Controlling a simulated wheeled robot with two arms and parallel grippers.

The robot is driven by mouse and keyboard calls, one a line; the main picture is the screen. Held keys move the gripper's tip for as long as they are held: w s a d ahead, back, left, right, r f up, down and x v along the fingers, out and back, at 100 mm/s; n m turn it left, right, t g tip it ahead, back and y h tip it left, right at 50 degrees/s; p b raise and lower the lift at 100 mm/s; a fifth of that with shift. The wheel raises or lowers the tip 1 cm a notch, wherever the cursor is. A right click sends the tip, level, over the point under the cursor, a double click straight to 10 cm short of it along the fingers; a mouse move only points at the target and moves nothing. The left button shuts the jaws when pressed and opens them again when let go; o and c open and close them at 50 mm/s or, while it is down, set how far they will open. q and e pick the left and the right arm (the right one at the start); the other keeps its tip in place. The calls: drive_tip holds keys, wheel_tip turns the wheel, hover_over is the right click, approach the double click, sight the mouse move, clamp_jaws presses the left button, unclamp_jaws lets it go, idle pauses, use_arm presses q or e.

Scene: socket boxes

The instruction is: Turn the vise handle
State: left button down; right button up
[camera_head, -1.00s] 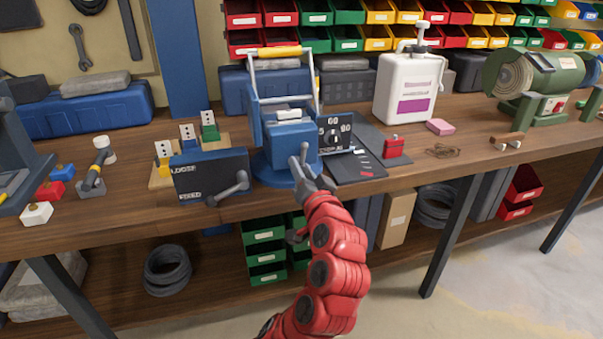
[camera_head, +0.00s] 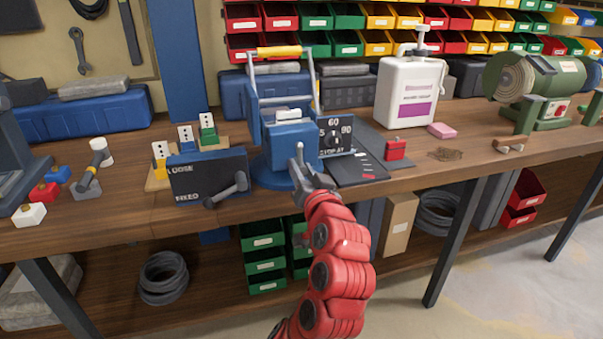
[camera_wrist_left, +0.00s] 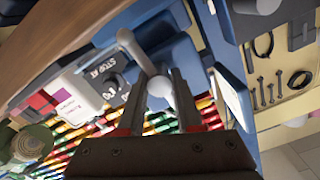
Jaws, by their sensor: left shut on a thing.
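The blue vise (camera_head: 287,150) stands near the bench's front edge in the middle of the head view. Its grey vise handle (camera_head: 299,158) is a thin bar with a round knob, in front of the blue base. My left gripper (camera_head: 304,188) is shut on the handle near its lower end. In the left wrist view, the handle (camera_wrist_left: 136,50) runs slanted, with a round knob at each end, and its near knob lies by the fingertips of my left gripper (camera_wrist_left: 160,98). The fingers partly hide the handle in the head view. My right gripper is out of view.
A dark panel with a grey lever (camera_head: 232,188) stands left of the vise. A dial panel (camera_head: 337,135) stands close on its right. A red block (camera_head: 396,149), a white pump bottle (camera_head: 409,92) and a green grinder (camera_head: 540,85) are further right.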

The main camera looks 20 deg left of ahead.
use_arm(q)
drive_tip(key=shift+r+n+b, duration=0.15)
drive_tip(key=shift+n+b, duration=1.45)
drive_tip(key=shift+b, duration=0.2)
idle(1.0)
drive_tip(key=c, duration=0.6)
unclamp_jaws()
drive_tip(key=shift+a, duration=0.1)
drive_tip(key=p+v, duration=0.3)
drive_tip(key=v, duration=1.4)
drive_tip(key=shift+s+p, duration=0.2)
drive_tip(key=shift+p, duration=0.1)
